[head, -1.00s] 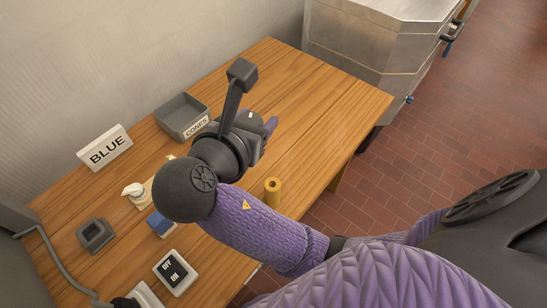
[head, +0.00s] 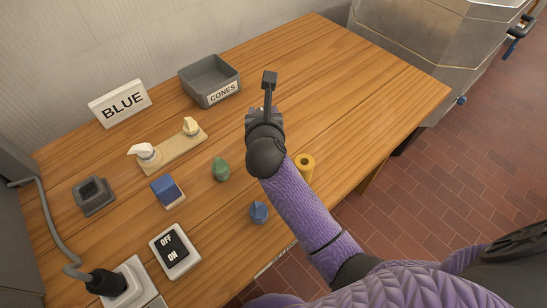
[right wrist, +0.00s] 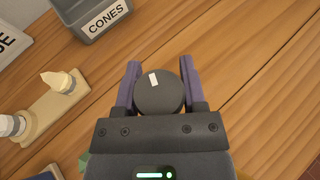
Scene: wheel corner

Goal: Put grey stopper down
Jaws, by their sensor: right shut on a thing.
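The grey stopper (right wrist: 158,96) is dark and round with a small white mark on its top. My right gripper (right wrist: 160,74) is shut on it, one purple finger on each side, in the right wrist view. In the head view my right gripper (head: 264,112) is over the middle of the wooden table, to the right of and nearer than the grey CONES bin. The stopper is hidden there behind my wrist. I cannot tell whether its underside touches the table. My left gripper is not in view.
The CONES bin (head: 211,82), BLUE sign (head: 120,104) and beige board (head: 172,150) with two pale knobs stand left of the gripper. A green piece (head: 221,169), blue piece (head: 259,212) and yellow cylinder (head: 304,167) are nearer. The table's far right (head: 350,80) is clear.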

